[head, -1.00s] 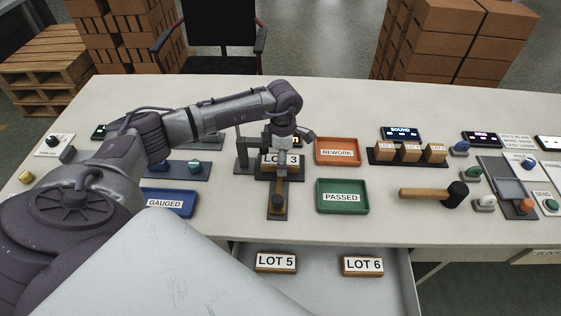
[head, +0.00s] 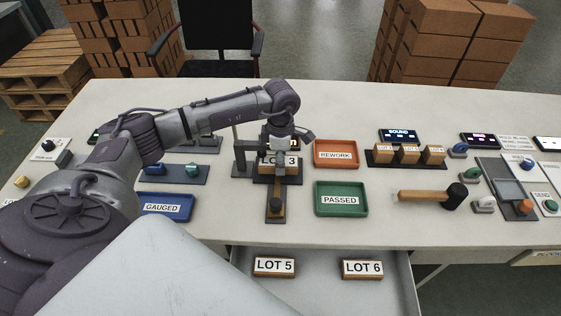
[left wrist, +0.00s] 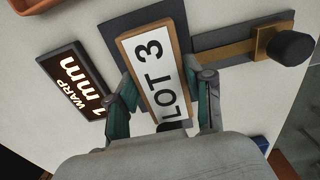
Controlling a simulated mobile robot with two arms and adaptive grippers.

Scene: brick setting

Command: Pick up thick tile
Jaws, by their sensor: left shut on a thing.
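The tile marked LOT 3 (head: 292,162) lies on a dark gauge fixture (head: 261,179) near the middle of the table. It is a wooden-edged block with a white label. My left gripper (head: 281,157) comes down over it from above. In the left wrist view, my left gripper (left wrist: 165,88) has one finger against each long side of the LOT 3 tile (left wrist: 152,65) and is shut on it. The tile appears to be still at the fixture; any gap beneath is hidden. My right gripper is out of view.
A display (left wrist: 72,82) reads WARP 1 mm beside the fixture. Trays marked REWORK (head: 337,153), PASSED (head: 342,199) and GAUGED (head: 165,207) stand around it. A mallet (head: 432,196) lies to the right. An open drawer (head: 318,292) holds LOT 5 (head: 274,266) and LOT 6 (head: 362,269).

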